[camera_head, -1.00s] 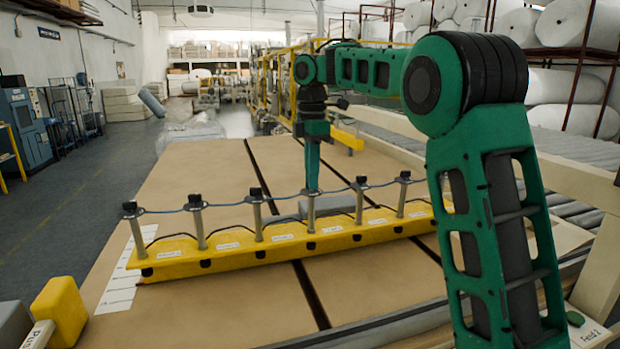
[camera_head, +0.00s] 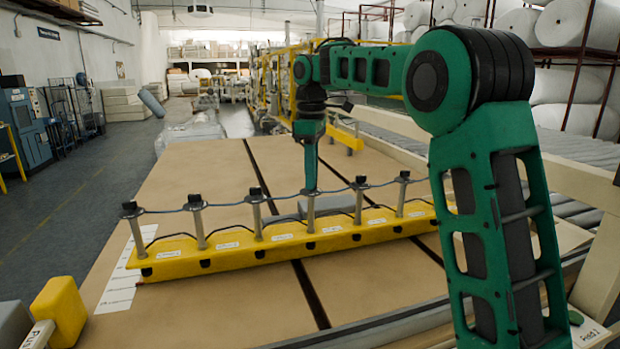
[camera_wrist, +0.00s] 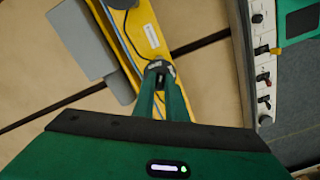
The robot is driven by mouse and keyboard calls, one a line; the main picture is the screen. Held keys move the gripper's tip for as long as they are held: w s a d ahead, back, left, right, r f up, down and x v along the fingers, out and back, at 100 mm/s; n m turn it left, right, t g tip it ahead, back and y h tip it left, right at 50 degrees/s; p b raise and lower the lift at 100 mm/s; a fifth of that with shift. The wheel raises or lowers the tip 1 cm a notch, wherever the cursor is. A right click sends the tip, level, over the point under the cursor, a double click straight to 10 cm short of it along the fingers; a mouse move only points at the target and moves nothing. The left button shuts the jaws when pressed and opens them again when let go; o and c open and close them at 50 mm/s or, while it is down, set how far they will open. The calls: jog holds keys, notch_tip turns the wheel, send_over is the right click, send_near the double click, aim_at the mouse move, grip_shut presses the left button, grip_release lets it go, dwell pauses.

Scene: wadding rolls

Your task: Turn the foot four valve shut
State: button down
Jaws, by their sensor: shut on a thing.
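A yellow bar (camera_head: 170,267) lies across the brown board, with several upright metal posts on it. A thin hose links the posts, and most have a visible dark cap. My gripper (camera_head: 310,188) points down at the top of the fourth post from the left (camera_head: 311,212); its cap is hidden by my fingers. In the wrist view my gripper (camera_wrist: 160,74) is shut on a dark valve knob (camera_wrist: 159,65) above the yellow bar (camera_wrist: 146,30). The small white labels on the bar are too blurred to read, and the knob's turn angle cannot be told.
A grey flat block (camera_head: 335,204) lies just behind the bar. A panel with several switches (camera_wrist: 262,60) is at the right in the wrist view. A yellow block (camera_head: 60,310) stands front left. The board (camera_head: 200,185) is mostly clear behind the bar.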

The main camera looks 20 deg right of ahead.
jog(key=m, duration=0.6)
jog(key=shift+w+r, duration=0.15)
jog(key=m, duration=0.5)
jog(key=shift+m, duration=0.4)
jog(key=c, duration=1.8)
grip_release()
notch_tip(320, 180, up, 10)
jog(key=shift+r, duration=0.25)
